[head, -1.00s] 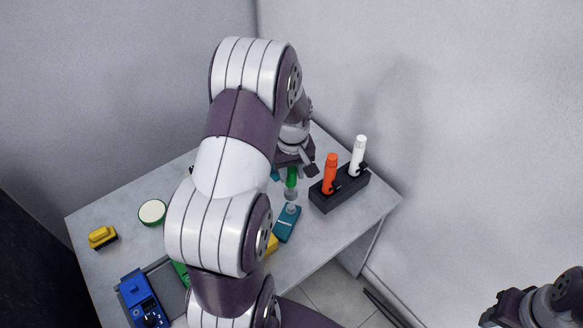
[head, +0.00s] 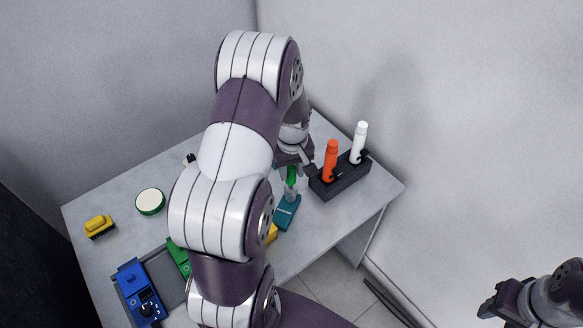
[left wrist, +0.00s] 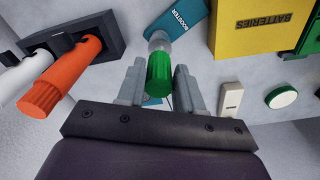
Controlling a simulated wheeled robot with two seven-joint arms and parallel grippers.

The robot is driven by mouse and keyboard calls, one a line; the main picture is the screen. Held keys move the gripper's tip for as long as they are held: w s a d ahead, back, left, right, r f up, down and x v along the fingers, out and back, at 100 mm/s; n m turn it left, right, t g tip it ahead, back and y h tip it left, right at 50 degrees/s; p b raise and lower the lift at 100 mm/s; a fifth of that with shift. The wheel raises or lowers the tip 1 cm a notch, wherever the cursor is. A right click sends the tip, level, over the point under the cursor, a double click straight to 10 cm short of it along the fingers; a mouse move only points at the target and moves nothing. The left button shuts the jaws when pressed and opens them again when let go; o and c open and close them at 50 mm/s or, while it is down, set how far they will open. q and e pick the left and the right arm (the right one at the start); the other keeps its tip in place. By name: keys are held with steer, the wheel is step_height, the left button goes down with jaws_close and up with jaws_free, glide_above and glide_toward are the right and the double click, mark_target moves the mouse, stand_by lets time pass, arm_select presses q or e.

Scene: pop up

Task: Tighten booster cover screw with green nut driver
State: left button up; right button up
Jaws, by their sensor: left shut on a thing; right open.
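The green nut driver (head: 291,175) is upright, held by my left gripper (left wrist: 158,85), whose fingers are on either side of its green handle (left wrist: 160,72). Its pale shaft (left wrist: 158,42) reaches the teal booster (head: 288,212) near one end. The booster's lettered face (left wrist: 183,17) shows at the top of the left wrist view. The cover screw is hidden under the driver's tip, so I cannot tell how well they fit together. My right gripper (head: 489,306) is open and empty, off the table at the lower right.
A dark holder (head: 340,183) with an orange driver (head: 331,160) and a white driver (head: 358,142) stands close to the right. A yellow batteries box (left wrist: 262,28), blue device (head: 138,290), green-rimmed disc (head: 150,201) and yellow block (head: 99,226) are on the table.

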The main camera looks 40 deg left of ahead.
arm_select(q)
steer(key=shift+r, duration=0.1)
stand_by(0.3)
steer(key=shift+f, duration=0.25)
steer(key=shift+f+b, duration=0.6)
steer(key=shift+f, duration=0.45)
steer(key=shift+r, duration=0.1)
